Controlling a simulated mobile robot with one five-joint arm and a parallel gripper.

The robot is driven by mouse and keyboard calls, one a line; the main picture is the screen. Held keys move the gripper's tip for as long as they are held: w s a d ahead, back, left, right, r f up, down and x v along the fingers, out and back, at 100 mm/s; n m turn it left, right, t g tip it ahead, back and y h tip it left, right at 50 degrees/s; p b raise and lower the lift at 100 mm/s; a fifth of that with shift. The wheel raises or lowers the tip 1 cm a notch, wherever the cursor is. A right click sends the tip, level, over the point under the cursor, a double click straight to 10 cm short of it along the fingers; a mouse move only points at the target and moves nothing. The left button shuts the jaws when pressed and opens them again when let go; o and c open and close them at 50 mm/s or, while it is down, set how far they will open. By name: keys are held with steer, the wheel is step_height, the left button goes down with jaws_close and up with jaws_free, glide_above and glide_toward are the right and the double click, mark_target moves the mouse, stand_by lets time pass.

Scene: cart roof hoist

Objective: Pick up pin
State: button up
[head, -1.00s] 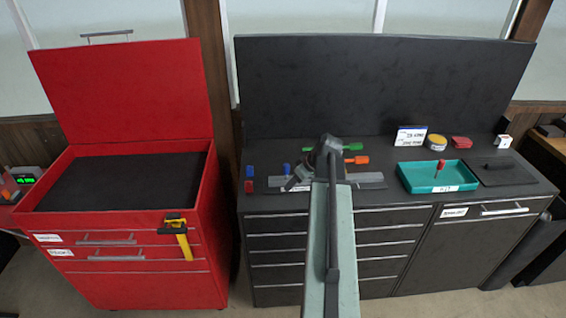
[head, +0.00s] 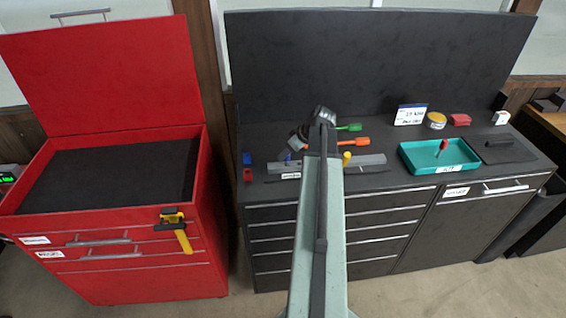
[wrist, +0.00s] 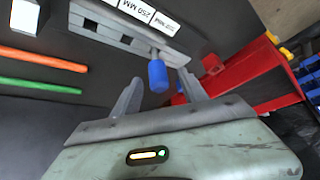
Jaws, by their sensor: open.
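My gripper (wrist: 160,78) is open in the wrist view, one finger on each side of a blue cylindrical handle (wrist: 157,76). The handle sticks out from a grey slotted rack (wrist: 112,26) with white labels, one reading 250 MM. I cannot tell whether the fingers touch it. In the head view a small bit of blue (head: 285,155) shows at the rack (head: 365,163), near my arm's end, which hides much there. A red pin-like piece (head: 443,148) stands upright in a teal tray (head: 408,160) at the right. Which piece is the pin is not clear.
Green (head: 348,127) and orange (head: 350,142) handles lie behind the rack, with a yellow handle (head: 347,157) beside my arm. Small blue and red blocks stand on the left bench edge.

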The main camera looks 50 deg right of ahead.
mark_target(283, 163)
steer(key=b+x, duration=0.3)
steer(key=x, duration=0.1)
steer(key=shift+w+d+f, duration=0.1)
steer(key=shift+w+f, duration=0.05)
steer(key=shift+f, duration=0.25)
steer(key=shift+r, duration=0.25)
jaws_close()
stand_by(0.6)
